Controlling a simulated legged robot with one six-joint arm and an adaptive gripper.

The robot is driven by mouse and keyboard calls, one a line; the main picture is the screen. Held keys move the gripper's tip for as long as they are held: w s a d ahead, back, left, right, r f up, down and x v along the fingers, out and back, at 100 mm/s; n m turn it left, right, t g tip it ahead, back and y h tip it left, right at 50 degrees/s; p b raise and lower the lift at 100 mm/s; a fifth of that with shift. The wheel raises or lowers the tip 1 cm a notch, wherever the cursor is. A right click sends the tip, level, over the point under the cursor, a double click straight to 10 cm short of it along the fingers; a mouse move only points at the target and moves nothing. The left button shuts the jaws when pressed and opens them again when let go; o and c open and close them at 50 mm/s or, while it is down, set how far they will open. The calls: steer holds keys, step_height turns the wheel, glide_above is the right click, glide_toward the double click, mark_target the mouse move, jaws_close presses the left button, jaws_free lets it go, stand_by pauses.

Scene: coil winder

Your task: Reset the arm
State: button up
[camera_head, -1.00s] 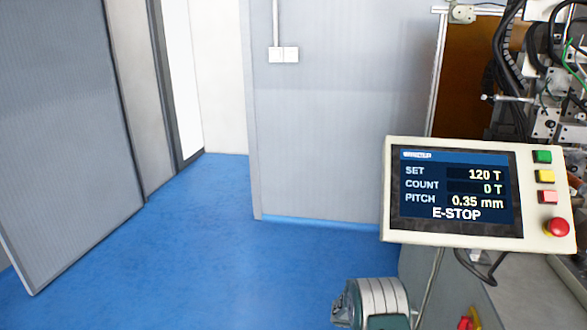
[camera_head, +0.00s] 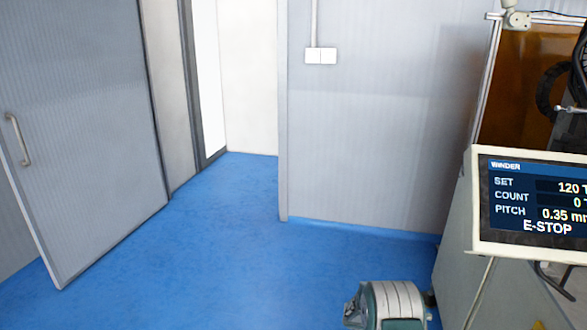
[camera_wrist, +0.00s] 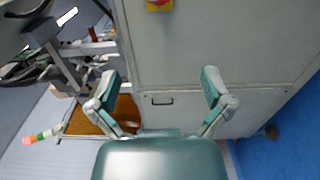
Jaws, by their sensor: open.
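My gripper (camera_wrist: 160,90) is open and empty in the wrist view, its two fingers spread apart. Behind it is the machine's pale cabinet front (camera_wrist: 220,40) with a dark handle, and nothing lies between the fingers. In the head view, part of my arm (camera_head: 392,305) shows at the bottom, while the gripper itself does not show. The winder's screen (camera_head: 530,200) at the right edge reads SET 120, PITCH 0.35 and E-STOP; its right side is cut off by the picture edge.
A grey door (camera_head: 85,130) with a handle stands open at the left beside a doorway. The blue floor (camera_head: 210,250) is clear. A grey wall panel (camera_head: 380,120) stands between the doorway and the machine. A stack light (camera_wrist: 40,137) shows in the wrist view.

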steer(key=s+a+r+t+y, duration=0.15)
steer(key=s+r+y, duration=0.3)
steer(key=r, duration=0.55)
steer(key=s+a+r+g+y, duration=0.1)
steer(key=s+a+r+y, duration=0.25)
steer(key=s+r, duration=0.45)
steer(key=s+a+r+n+t+y, duration=0.1)
steer(key=s+a+r+t+y, duration=0.3)
steer(key=s+a, duration=0.3)
steer(key=s+a+r+n+t+y, duration=0.1)
steer(key=s+a+r+t+y, duration=0.4)
steer(key=s, duration=0.5)
steer(key=a+r, duration=0.1)
steer(key=a, duration=0.1)
steer(key=shift+s+a+r+n, duration=0.2)
steer(key=shift+a+r+n, duration=0.1)
steer(key=shift+a+r, duration=0.05)
